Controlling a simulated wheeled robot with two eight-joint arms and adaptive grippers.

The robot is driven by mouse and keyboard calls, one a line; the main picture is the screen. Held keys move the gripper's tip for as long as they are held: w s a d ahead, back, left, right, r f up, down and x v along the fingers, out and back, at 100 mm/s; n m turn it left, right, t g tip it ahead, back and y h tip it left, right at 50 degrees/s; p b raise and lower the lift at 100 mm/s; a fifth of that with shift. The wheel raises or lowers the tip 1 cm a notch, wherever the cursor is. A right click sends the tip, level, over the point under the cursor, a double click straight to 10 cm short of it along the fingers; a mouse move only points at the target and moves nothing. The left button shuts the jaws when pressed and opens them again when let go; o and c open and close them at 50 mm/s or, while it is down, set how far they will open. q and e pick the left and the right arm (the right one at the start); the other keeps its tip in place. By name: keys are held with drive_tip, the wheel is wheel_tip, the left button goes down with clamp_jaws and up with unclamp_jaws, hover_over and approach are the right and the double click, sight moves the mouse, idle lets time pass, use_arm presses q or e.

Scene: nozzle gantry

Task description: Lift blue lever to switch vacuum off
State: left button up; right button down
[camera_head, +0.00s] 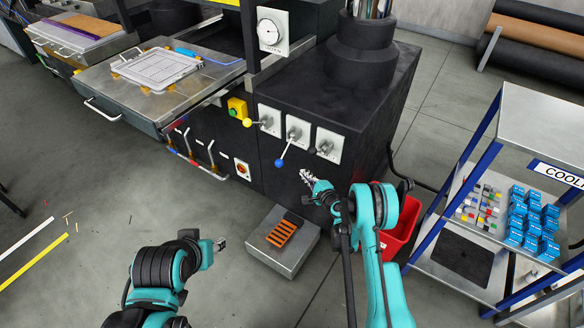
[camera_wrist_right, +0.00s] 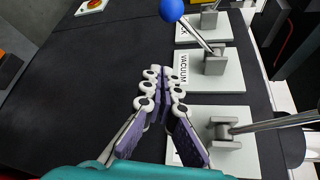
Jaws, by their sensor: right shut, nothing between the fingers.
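The blue lever's ball knob (camera_head: 279,163) hangs on a metal arm slanting down and left from its white plate (camera_head: 295,124) on the black machine front. In the right wrist view the blue knob (camera_wrist_right: 173,9) is at the top, and its arm runs to a pivot on the plate marked VACUUM (camera_wrist_right: 230,70). My right gripper (camera_head: 305,176) is just right of and slightly below the knob, apart from it. Its fingers (camera_wrist_right: 163,78) are together and empty. My left gripper (camera_head: 221,244) is low over the floor, too small to judge.
A yellow-knobbed lever (camera_head: 247,122) is left of the blue one; a black-knobbed lever (camera_head: 312,150) is close on the right. A metal step with orange slats (camera_head: 281,236) stands below. A red bin (camera_head: 402,225) and a blue-framed cart (camera_head: 455,170) stand right.

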sight(286, 150)
drive_tip(key=w+a+b, duration=0.4)
drive_tip(key=w+a, duration=0.2)
drive_tip(key=a, duration=0.1)
drive_tip(key=shift+f, duration=0.2)
drive_tip(key=shift+r, duration=0.15)
idle(0.4)
